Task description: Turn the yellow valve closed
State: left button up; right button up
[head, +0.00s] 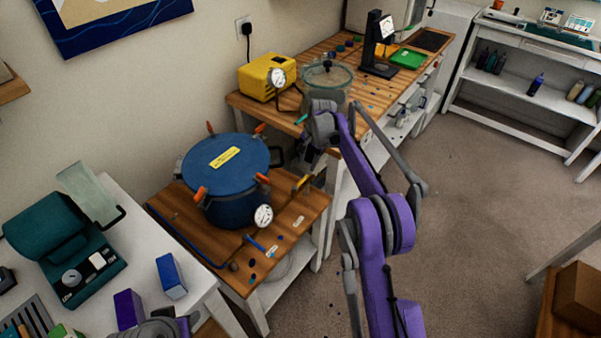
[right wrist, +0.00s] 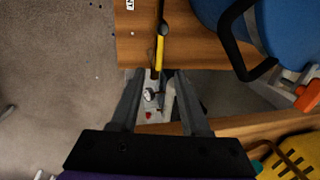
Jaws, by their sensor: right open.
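The yellow valve handle (right wrist: 159,52) shows in the right wrist view as a narrow bar at the wooden tabletop's edge, with a dark fitting at one end. In the head view the valve (head: 301,184) is a small yellow-orange piece beside the blue pot. My right gripper (right wrist: 158,78) is open, its two fingers on either side of the line of the handle, whose near end lies about between the tips. I see no contact. In the head view my right gripper (head: 306,160) is partly hidden by its own wrist.
The blue pot (head: 225,185) with orange clamps and a gauge (head: 263,216) stands close to the valve on the low wooden table (head: 285,225). A yellow pump (head: 264,77) and a glass-lidded vessel (head: 328,82) stand on the bench behind. Open floor lies to the right.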

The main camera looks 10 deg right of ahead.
aim_at(302, 180)
jog(key=f, duration=0.3)
jog(key=w+f, duration=0.1)
jog(key=f, duration=0.2)
jog(key=a+f, duration=0.1)
jog(key=f, duration=0.2)
jog(key=shift+w, duration=0.2)
jog(key=shift+c, duration=0.3)
grip_shut()
dwell(0.7)
